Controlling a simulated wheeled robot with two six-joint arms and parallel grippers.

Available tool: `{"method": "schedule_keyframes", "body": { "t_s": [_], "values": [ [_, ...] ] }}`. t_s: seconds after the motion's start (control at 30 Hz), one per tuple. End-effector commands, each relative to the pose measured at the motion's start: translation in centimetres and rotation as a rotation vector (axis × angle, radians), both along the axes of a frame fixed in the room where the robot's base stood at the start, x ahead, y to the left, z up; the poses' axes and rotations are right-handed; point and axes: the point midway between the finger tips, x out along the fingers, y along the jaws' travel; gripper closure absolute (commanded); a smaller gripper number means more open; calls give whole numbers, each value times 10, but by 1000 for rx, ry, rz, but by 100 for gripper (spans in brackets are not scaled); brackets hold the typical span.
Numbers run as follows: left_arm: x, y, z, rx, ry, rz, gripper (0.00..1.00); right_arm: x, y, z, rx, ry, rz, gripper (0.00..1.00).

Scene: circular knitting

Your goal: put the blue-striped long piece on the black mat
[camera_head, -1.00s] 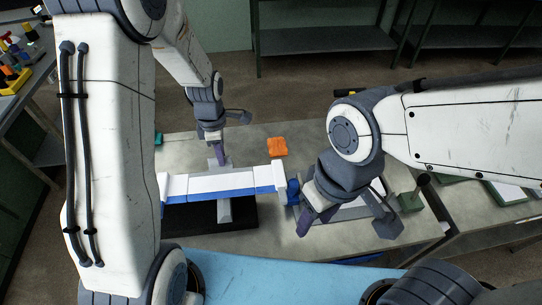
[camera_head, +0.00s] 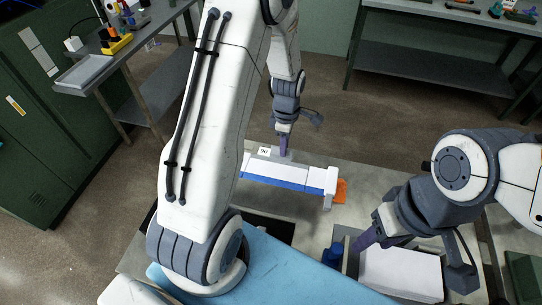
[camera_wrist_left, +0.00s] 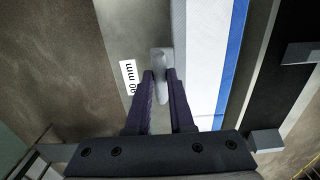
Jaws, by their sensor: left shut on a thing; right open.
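The blue-striped long piece (camera_head: 284,176) is white with a blue stripe along its near side. My left gripper (camera_head: 284,152) is shut on a grey handle at its far side; the left wrist view shows the fingertips (camera_wrist_left: 162,84) on it, beside the piece (camera_wrist_left: 200,70). The black mat (camera_head: 270,228) lies nearer to me than the piece, partly hidden by my left arm. The piece appears apart from the mat; its height over the table is hard to tell. My right gripper (camera_head: 411,268) is open at the right.
An orange block (camera_head: 341,190) shows behind the piece's right end. A blue object (camera_head: 333,254) stands near my right gripper, beside a white sheet (camera_head: 402,275). A small white label (camera_head: 264,151) is near the left gripper. A side table (camera_head: 85,72) stands at the far left.

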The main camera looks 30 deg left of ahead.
Motion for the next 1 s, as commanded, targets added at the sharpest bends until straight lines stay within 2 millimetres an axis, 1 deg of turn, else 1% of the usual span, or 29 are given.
{"method": "schedule_keyframes", "body": {
  "t_s": [0.03, 0.2, 0.3, 0.4, 0.53, 0.7, 0.8, 1.0],
  "values": [
    [0, 14, -6, 0, 5, 7, 100, 0, 0, 6, 0, 0, 0, 50],
    [6, 50, -28, -1, 4, 5, 100, 0, 0, 16, 0, 0, 0, 50],
    [9, 67, -38, 0, 2, 3, 100, 0, 0, 20, 0, 0, -1, 50],
    [10, 76, -44, 0, 1, 1, 100, 0, 0, 22, 0, 0, -1, 50],
    [10, 79, -52, -1, 3, -1, 100, 0, 0, 25, 0, 0, -1, 50],
    [9, 79, -76, -1, 5, 0, 100, 0, 0, 33, 0, 0, -2, 50],
    [10, 80, -85, 0, 1, 0, 100, 0, 0, 35, 0, 0, -2, 50],
    [11, 79, -87, 0, -1, 0, 100, 0, 0, 34, 0, 0, -2, 50]
  ]
}}
